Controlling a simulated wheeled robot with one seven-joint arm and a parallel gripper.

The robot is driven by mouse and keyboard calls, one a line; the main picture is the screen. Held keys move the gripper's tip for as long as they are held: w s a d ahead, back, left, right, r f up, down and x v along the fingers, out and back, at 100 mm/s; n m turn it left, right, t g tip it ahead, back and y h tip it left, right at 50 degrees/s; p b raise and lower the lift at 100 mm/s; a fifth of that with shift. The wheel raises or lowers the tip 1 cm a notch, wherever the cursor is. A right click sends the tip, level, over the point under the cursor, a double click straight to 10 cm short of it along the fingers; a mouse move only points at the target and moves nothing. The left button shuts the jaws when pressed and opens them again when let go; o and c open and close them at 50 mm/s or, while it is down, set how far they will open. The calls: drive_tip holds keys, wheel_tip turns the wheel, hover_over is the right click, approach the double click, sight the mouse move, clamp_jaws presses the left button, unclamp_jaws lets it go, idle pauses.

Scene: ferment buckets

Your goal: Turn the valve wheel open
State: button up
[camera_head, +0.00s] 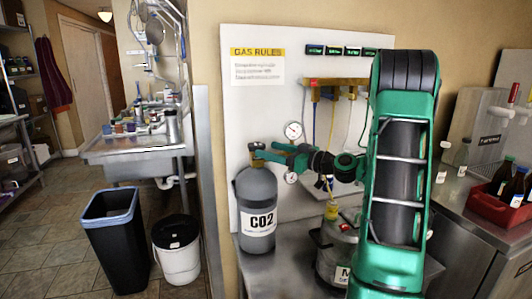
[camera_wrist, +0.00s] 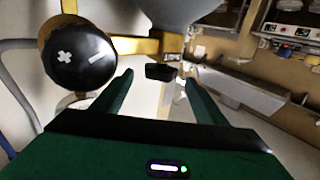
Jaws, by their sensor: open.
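The grey CO2 cylinder (camera_head: 257,195) stands upright on the bench, and its grey body also shows at the top of the wrist view (camera_wrist: 190,8). A brass valve body (camera_wrist: 140,45) is at its top. A small black piece (camera_wrist: 161,72), apparently the valve wheel, shows beside the brass. My gripper (camera_head: 268,153) reaches from the right to the cylinder top. In the wrist view my gripper (camera_wrist: 158,78) is open, one finger on each side of the black piece, with visible gaps. Contact cannot be told. The head view does not clearly show the wheel.
A black knob (camera_wrist: 80,57) marked plus and minus is close left of my fingers in the wrist view. Gauges (camera_head: 293,131) are near my gripper. A metal keg (camera_head: 335,245) stands right of the cylinder. A gas rules board (camera_head: 257,105) is behind.

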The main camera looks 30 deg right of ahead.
idle(0.3)
drive_tip(key=m+h, duration=0.1)
drive_tip(key=a+t+h, duration=0.1)
drive_tip(key=shift+a+r+m+h, duration=0.2)
drive_tip(key=shift+r+m+h, duration=0.05)
drive_tip(key=shift+m+h, duration=0.15)
drive_tip(key=w+h, duration=0.1)
drive_tip(key=w, duration=0.2)
drive_tip(key=w+a+m+h, duration=0.1)
drive_tip(key=w, duration=0.6)
drive_tip(key=shift+a+f+m+h, duration=0.15)
drive_tip(key=shift+a+m+h, duration=0.15)
drive_tip(key=shift+h, duration=0.1)
drive_tip(key=shift+c, duration=0.5)
drive_tip(key=c, duration=0.9)
